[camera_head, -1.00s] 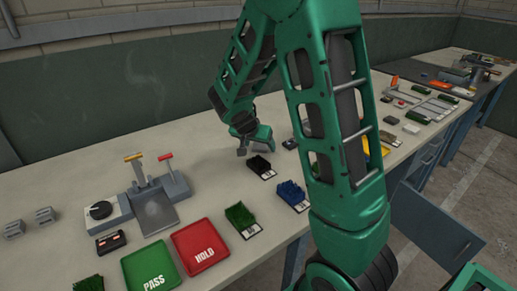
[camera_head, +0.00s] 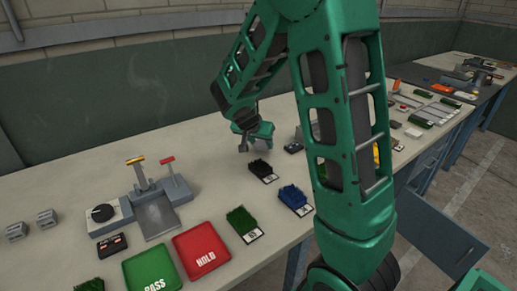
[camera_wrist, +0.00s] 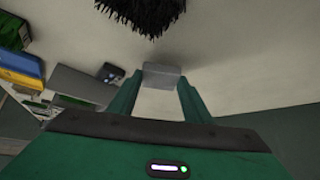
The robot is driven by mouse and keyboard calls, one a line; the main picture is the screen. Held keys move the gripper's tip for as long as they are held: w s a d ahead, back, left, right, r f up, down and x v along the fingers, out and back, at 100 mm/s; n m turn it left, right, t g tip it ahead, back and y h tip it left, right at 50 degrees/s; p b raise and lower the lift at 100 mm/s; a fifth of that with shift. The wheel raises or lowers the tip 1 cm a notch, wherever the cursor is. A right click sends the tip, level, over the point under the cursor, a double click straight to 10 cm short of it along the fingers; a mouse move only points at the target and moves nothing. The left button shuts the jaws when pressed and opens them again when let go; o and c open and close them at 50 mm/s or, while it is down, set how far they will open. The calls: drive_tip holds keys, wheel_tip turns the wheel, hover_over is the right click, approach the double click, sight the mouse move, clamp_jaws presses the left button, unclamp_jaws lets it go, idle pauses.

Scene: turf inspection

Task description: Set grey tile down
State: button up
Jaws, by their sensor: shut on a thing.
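My gripper (camera_head: 246,146) is over the pale bench, behind the black turf sample (camera_head: 262,171). In the wrist view my gripper (camera_wrist: 162,82) is shut on the grey tile (camera_wrist: 163,70), a small flat block across its fingertips. The black turf (camera_wrist: 150,12) shows at the top of that view, apart from the tile. In the head view the tile is too small and too shaded to make out clearly. I cannot tell whether it touches the bench.
A blue turf sample (camera_head: 294,199) and a green one (camera_head: 243,223) lie nearer the front edge. A red HOLD tray (camera_head: 201,251), a green PASS tray (camera_head: 152,271) and a lever device (camera_head: 155,214) are at left. Bare bench (camera_head: 90,170) lies left of my gripper.

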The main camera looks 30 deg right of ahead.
drive_tip(key=s+a+r, duration=0.5)
drive_tip(key=a+r, duration=0.3)
drive_tip(key=a, duration=0.2)
drive_tip(key=shift+s+r, duration=0.2)
drive_tip(key=shift+s, duration=0.05)
